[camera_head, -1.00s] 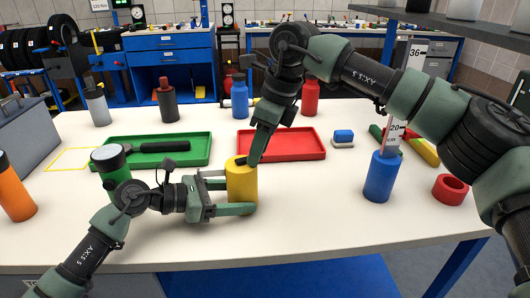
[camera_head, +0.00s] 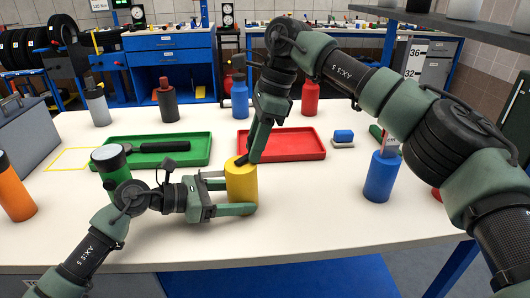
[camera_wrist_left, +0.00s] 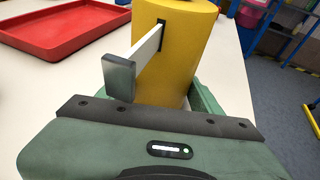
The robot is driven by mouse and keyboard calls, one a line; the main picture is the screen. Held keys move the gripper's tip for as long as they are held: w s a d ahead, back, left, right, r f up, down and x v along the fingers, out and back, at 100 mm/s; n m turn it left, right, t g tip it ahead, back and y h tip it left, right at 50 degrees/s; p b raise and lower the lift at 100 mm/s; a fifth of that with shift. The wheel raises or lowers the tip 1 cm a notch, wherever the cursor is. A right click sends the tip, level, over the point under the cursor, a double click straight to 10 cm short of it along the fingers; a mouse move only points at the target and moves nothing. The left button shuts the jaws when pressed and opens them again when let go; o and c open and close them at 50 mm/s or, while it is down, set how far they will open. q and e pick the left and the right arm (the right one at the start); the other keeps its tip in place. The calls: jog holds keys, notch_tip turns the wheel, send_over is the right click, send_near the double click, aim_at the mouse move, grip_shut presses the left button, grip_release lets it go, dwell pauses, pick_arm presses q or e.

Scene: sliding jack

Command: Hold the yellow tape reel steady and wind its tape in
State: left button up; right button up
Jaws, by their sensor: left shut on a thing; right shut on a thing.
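The yellow tape reel (camera_head: 241,185) stands upright near the table's front edge. My left gripper (camera_head: 236,196) is shut around its sides from the left. In the left wrist view the reel (camera_wrist_left: 178,60) shows a slot, with a short pale tape (camera_wrist_left: 148,48) sticking out and ending in a dark grey tab (camera_wrist_left: 119,78). My right gripper (camera_head: 248,159) reaches down from above and is shut on the black crank (camera_head: 241,161) on the reel's top. Its fingers partly hide the crank.
A green tray (camera_head: 190,158) with a dark-handled tool lies behind left, a red tray (camera_head: 300,147) behind right. A green canister (camera_head: 112,174) stands close to my left wrist. A blue bottle (camera_head: 379,180) stands to the right, with bare table between it and the reel.

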jog(key=shift+a, duration=0.2)
jog(key=shift+w+a+f+n+g, duration=0.1)
jog(key=shift+a+n+g, duration=0.1)
jog(key=shift+n, duration=0.4)
jog(key=shift+w+a+n+g, duration=0.1)
jog(key=shift+n+g, duration=0.1)
jog(key=shift+n, duration=0.4)
jog(key=shift+w+a+n, duration=0.1)
jog(key=shift+w+n, duration=0.1)
jog(key=shift+n, duration=0.6)
jog(key=shift+c, duration=0.3)
jog(key=o, duration=0.7)
